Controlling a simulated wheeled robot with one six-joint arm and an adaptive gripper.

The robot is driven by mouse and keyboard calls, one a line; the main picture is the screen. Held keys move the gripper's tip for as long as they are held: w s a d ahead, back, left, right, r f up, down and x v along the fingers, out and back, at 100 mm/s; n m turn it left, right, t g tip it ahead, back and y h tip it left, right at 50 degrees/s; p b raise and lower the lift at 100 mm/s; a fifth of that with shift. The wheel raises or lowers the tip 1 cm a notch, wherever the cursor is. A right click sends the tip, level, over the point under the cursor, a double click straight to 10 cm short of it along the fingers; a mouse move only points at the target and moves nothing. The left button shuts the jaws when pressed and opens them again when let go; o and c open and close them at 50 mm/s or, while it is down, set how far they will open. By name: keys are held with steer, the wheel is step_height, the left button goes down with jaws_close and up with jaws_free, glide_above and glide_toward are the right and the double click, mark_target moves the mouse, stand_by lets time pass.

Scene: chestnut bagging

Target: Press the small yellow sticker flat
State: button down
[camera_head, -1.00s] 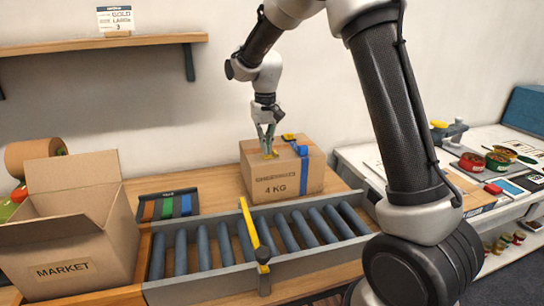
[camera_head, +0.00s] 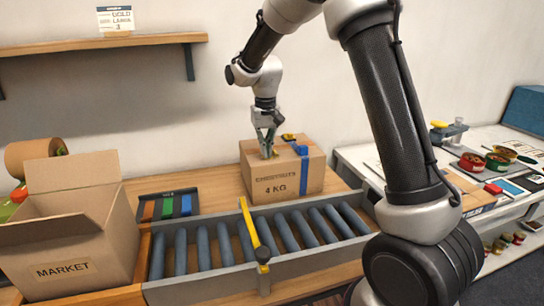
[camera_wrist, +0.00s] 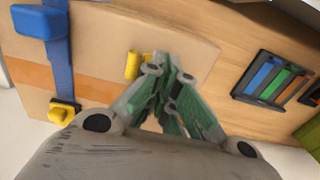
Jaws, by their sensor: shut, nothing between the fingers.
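The small yellow sticker (camera_wrist: 132,65) is on the top of the cardboard box (camera_head: 288,183), near its edge. In the wrist view it looks curled up rather than flat. My gripper (camera_wrist: 170,68) is shut and empty, pointing down at the box top. Its fingertips are right beside the sticker, and I cannot tell whether they touch it. In the head view my gripper (camera_head: 267,154) is over the left part of the box top and mostly hides the sticker.
A blue strap (camera_wrist: 60,72) with a blue block and a yellow piece (camera_wrist: 65,110) crosses the box. A roller conveyor (camera_head: 262,240) with a yellow bar is in front. An open carton (camera_head: 65,235) stands left, and a rack of coloured strips (camera_head: 167,205) lies between.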

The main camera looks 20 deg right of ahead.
steer(key=shift+f, duration=0.5)
stand_by(1.0)
steer(key=shift+r, duration=0.1)
steer(key=shift+r, duration=3.5)
steer(key=shift+n+g, duration=0.3)
steer(key=shift+n, duration=0.3)
steer(key=s, duration=0.1)
steer(key=s+f, duration=0.1)
steer(key=s+d+f, duration=0.1)
steer(key=shift+s+f, duration=0.25)
steer(key=shift+s, duration=0.1)
steer(key=s+d+r+t, duration=0.1)
steer(key=s+d+r, duration=0.2)
steer(key=s, duration=0.6)
steer(key=s+d+r+t, duration=0.2)
steer(key=s+d, duration=0.4)
steer(key=s, duration=0.4)
steer(key=s+d+r+m+t, duration=0.1)
steer(key=s+d+r, duration=0.4)
steer(key=s, duration=0.5)
steer(key=shift+s+t, duration=0.15)
steer(key=shift+t, duration=0.35)
